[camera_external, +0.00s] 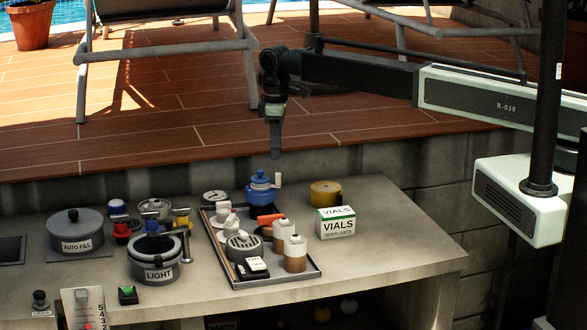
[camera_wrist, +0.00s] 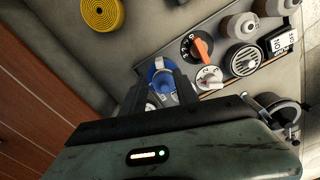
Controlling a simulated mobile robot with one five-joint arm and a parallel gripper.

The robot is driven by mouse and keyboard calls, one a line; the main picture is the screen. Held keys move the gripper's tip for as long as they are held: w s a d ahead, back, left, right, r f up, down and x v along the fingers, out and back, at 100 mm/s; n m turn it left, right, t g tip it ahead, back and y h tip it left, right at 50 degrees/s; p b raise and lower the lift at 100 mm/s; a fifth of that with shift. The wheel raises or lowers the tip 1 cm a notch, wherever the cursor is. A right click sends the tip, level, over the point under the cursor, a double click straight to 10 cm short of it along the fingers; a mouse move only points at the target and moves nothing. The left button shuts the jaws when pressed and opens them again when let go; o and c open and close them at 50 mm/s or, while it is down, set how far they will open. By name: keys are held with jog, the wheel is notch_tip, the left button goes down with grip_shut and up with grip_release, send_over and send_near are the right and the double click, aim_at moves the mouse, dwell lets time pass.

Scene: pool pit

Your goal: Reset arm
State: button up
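My arm reaches in from the right in the external view, and my gripper (camera_external: 275,150) hangs from it, pointing down above the back of the counter. It is above the blue pot-like fitting with a side handle (camera_external: 262,190) and apart from it. In the wrist view the two dark fingers of my gripper (camera_wrist: 154,82) stand apart, with the blue fitting (camera_wrist: 161,88) seen between and beyond them. Nothing shows held between the fingers.
A tray (camera_external: 290,276) holds several fittings and bottles. A yellow roll (camera_external: 325,193) and VIALS box (camera_external: 336,222) stand to its right; a LIGHT pot (camera_external: 157,262) and AUTO FILL pot (camera_external: 76,230) to its left. The counter's right end is clear. Loungers (camera_external: 165,48) stand behind.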

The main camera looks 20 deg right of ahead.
jog(key=shift+f, duration=0.1)
jog(key=w+d+f+m+b, duration=0.2)
jog(key=d, duration=0.8)
jog(key=w+d+f+m+b, duration=0.1)
jog(key=w+d+f+b, duration=0.15)
jog(key=d, duration=0.85)
jog(key=w+d+f+m+b, duration=0.2)
jog(key=d+f+b, duration=0.1)
jog(key=d, duration=0.7)
jog(key=s+d+f+m+b, duration=0.1)
jog(key=s+d+m, duration=0.15)
jog(key=d, duration=0.45)
jog(key=s+d+f+m+b, duration=0.1)
jog(key=s+d+f+b, duration=0.1)
jog(key=s+d, duration=0.35)
jog(key=s+d+m, duration=0.5)
jog(key=s+d, duration=0.2)
jog(key=s, duration=0.1)
jog(key=shift+s+d+f, duration=0.15)
jog(key=shift+s+d, duration=0.05)
jog(key=shift+s, duration=0.1)
